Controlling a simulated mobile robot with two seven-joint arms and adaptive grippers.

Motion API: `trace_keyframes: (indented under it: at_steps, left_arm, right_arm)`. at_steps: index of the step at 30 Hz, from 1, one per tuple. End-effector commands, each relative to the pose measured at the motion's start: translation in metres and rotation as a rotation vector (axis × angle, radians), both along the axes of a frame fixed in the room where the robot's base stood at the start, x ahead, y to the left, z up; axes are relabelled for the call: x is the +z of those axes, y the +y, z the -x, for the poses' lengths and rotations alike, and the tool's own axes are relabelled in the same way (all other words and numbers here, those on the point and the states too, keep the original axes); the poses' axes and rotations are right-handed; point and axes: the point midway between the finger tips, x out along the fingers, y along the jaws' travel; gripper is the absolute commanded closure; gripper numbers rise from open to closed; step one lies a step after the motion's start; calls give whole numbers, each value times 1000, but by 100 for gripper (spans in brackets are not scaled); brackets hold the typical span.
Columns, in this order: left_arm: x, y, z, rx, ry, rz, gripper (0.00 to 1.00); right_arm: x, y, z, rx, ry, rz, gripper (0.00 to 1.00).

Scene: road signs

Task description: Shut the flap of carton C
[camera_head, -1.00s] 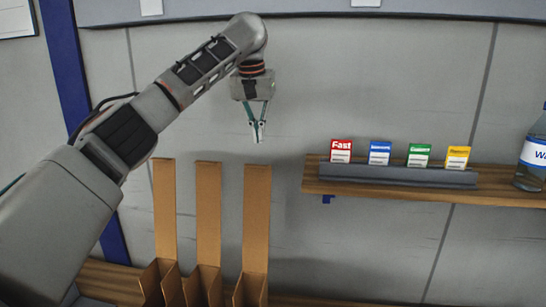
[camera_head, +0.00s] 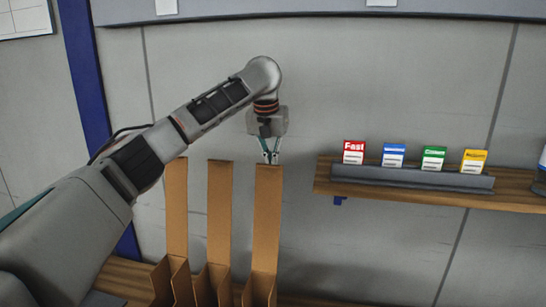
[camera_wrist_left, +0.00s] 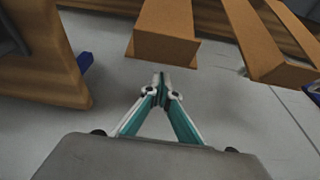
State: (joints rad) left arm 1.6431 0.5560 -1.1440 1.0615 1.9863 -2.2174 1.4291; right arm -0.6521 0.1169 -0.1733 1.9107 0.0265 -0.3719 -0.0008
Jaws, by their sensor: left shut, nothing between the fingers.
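Three narrow brown cartons stand side by side at the lower middle of the head view, each with a tall flap standing upright. No letters show on them, so I cannot read which is C. The rightmost carton (camera_head: 262,291) has its flap (camera_head: 267,215) upright. My left gripper (camera_head: 270,158) is shut and empty, with its fingertips just above that flap's top edge. In the left wrist view the shut fingertips (camera_wrist_left: 162,90) point towards a brown flap (camera_wrist_left: 165,42), with a small gap between. My right gripper is not in view.
The middle flap (camera_head: 219,215) and left flap (camera_head: 177,210) stand close to the left. A wooden shelf (camera_head: 400,196) to the right holds a grey rack (camera_head: 410,178) with red, blue, green and yellow cards. The grey wall is behind; the space between flap and shelf is clear.

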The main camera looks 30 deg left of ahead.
Motion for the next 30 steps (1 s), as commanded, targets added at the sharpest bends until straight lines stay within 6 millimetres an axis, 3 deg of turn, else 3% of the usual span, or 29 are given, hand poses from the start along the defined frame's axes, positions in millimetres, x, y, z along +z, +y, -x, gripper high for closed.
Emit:
trace_keyframes:
  at_steps: [9, 30]
  left_arm:
    - [1, -4, 17, -1, 1, 0, 100]
    - [4, 4, 18, 0, -32, -9, 100]
  right_arm:
    - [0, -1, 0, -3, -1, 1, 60]
    - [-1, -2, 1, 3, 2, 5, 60]
